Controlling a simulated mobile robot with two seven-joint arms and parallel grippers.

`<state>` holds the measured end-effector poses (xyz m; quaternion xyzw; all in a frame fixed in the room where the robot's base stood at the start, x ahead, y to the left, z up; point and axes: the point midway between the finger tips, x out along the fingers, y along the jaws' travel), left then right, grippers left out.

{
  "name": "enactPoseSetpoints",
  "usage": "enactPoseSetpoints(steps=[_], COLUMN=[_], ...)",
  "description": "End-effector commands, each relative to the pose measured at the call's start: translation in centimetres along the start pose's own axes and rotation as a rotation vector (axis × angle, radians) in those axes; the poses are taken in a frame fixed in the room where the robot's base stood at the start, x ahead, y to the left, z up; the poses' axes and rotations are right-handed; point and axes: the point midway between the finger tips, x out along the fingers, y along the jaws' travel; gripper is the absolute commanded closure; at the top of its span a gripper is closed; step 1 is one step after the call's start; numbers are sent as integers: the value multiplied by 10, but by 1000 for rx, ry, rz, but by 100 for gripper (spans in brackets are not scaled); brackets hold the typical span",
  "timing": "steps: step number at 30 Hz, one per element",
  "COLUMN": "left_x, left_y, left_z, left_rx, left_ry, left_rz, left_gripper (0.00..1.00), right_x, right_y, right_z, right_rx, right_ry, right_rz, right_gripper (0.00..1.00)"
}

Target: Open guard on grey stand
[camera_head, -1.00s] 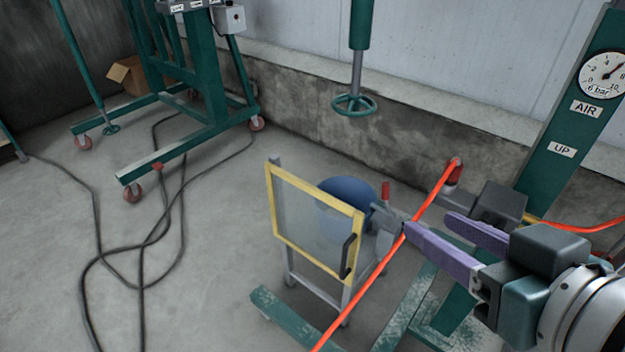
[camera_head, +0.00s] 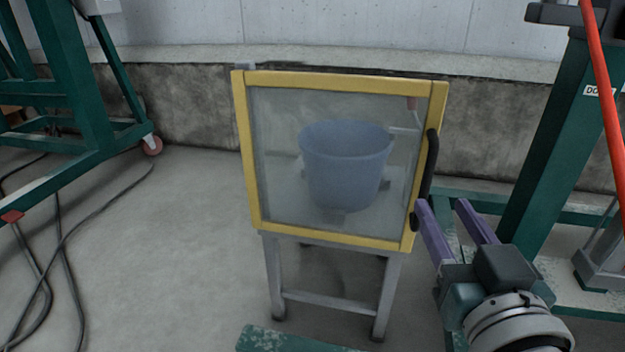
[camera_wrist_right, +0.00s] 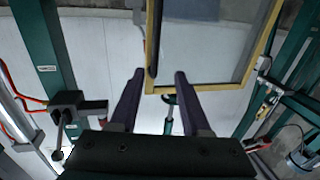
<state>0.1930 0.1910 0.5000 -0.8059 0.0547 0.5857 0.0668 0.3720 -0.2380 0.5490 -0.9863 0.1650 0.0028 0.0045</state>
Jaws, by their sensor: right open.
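The guard (camera_head: 340,85) is a clear panel in a yellow frame, upright on the grey stand (camera_head: 330,302) and covering the front of a blue bucket-like bowl (camera_head: 345,170). It looks closed. Its black bar handle (camera_head: 431,165) runs along the right edge. My right gripper (camera_head: 442,204) is open and empty, with its purple fingers by the handle's lower end. In the right wrist view the handle (camera_wrist_right: 153,40) appears between the open fingertips (camera_wrist_right: 160,72), closer to the left one. I cannot tell whether they touch it. My left gripper is out of view.
A green frame on casters (camera_head: 75,125) stands at the left, with black cables (camera_head: 65,240) on the floor. A green post (camera_head: 550,150) stands at the right, with a red hose (camera_head: 603,90) in front. A low concrete wall (camera_head: 195,105) runs behind.

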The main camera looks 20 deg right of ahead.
Motion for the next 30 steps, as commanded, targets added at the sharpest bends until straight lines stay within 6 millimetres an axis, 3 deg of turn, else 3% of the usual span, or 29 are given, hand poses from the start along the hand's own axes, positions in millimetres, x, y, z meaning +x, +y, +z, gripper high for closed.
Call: enactPoseSetpoints(steps=[1, 7, 15, 21, 30], left_x=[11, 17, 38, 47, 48], left_y=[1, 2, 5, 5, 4], left_z=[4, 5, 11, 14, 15], left_rx=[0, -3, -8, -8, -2], left_ry=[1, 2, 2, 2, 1], left_rz=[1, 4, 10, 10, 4], left_gripper=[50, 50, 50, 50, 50], right_x=[0, 13, 65, 92, 99], right_y=[2, 5, 6, 6, 6], right_z=[12, 12, 13, 12, 10], right_rx=[-1, 0, 1, -1, -1], right_ry=[3, 12, 12, 9, 7], right_rz=[12, 27, 25, 24, 22], right_gripper=[53, 53, 53, 53, 53])
